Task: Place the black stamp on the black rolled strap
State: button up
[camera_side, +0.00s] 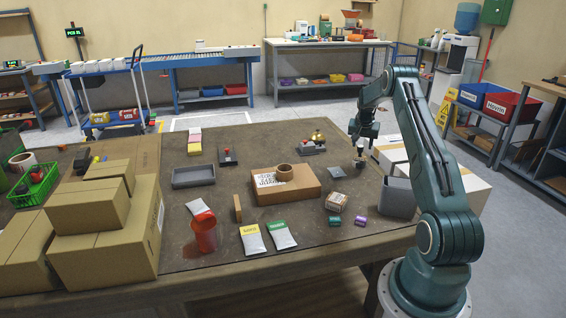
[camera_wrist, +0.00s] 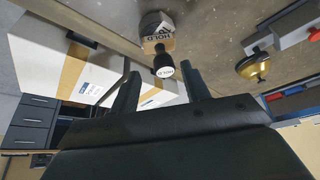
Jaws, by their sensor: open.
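The black stamp (camera_side: 360,153) stands near the right back part of the table, just under my gripper (camera_side: 361,143). In the wrist view the stamp (camera_wrist: 163,60) shows a black handle, a white round HOLD cap and a wooden base with a HOLD label. A dark grey-black round thing (camera_wrist: 154,19), seemingly the black rolled strap, shows right against the stamp's base; the stamp appears to stand on it, but the contact is not clear. My gripper (camera_wrist: 160,78) is open, with its fingers apart on either side of the stamp's cap.
A cardboard box (camera_side: 297,193) with a tape roll lies left of the stamp. A grey bin (camera_side: 398,198) and white cartons (camera_side: 462,186) stand to the right. Green (camera_side: 334,221) and purple (camera_side: 360,221) rolls lie nearer.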

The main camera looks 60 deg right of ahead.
jog(key=v, duration=0.8)
jog(key=shift+r, duration=0.3)
jog(key=shift+a, duration=0.1)
jog(key=w+a+r+n+t, duration=0.1)
jog(key=w+a+r+n, duration=0.15)
jog(key=a+r, duration=0.35)
jog(key=w+a+r+n+t, duration=0.1)
jog(key=w+a+r, duration=0.35)
jog(key=a, duration=0.35)
jog(key=a+r+n+t+y, duration=0.15)
jog(key=a+r, duration=0.25)
jog(key=a, duration=0.5)
jog(key=a+r+n, duration=0.2)
jog(key=a+r, duration=0.2)
jog(key=a, duration=0.6)
jog(key=s+a+r+n+y, duration=0.2)
jog(key=s+a+n, duration=0.45)
jog(key=a, duration=0.85)
jog(key=s+a+f+n+t+y, duration=0.1)
jog(key=s+a+f+n, duration=0.1)
jog(key=s+a, duration=0.7)
jog(key=shift+s+f, duration=0.8)
jog(key=shift+s, duration=1.4)
jog(key=shift+n, duration=0.25)
